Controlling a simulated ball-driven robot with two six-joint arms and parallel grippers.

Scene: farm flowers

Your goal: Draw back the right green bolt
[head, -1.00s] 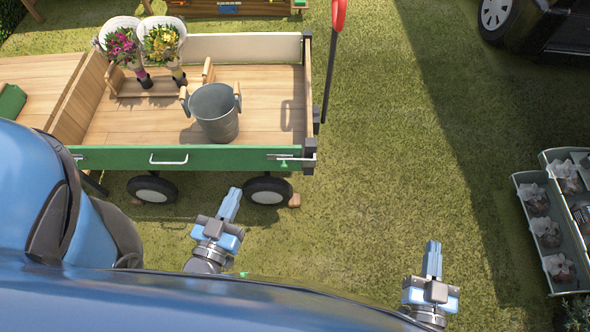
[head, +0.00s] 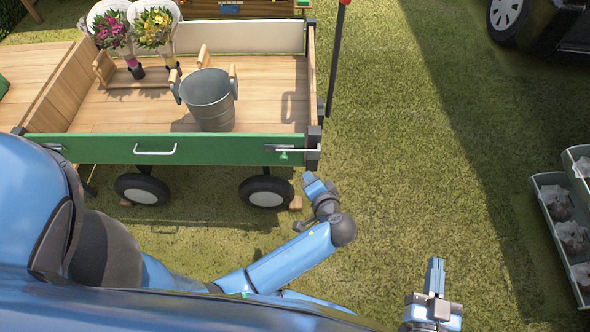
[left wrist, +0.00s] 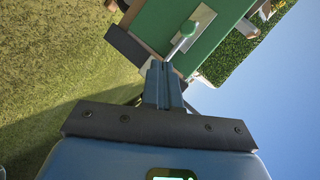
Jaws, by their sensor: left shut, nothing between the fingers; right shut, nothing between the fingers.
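The right green bolt (head: 284,155) is on the green front board (head: 200,150) of the cart, at its right end. Its metal rod runs sideways to the dark corner post (head: 313,150). The left wrist view shows the green knob (left wrist: 188,28) and the rod on a pale plate, close beyond the fingertips. My left gripper (head: 309,178) is just below the board's right corner, apart from the bolt. Its fingers are shut and empty, as the left wrist view (left wrist: 164,68) shows. My right gripper (head: 435,263) is shut and empty over the grass at lower right.
A metal bucket (head: 208,100) and flowers in a wooden holder (head: 130,82) stand on the cart bed. A white handle (head: 155,152) is mid-board. A dark pole (head: 335,65) rises at the cart's right. Grey trays (head: 560,225) are at far right, with clear grass between.

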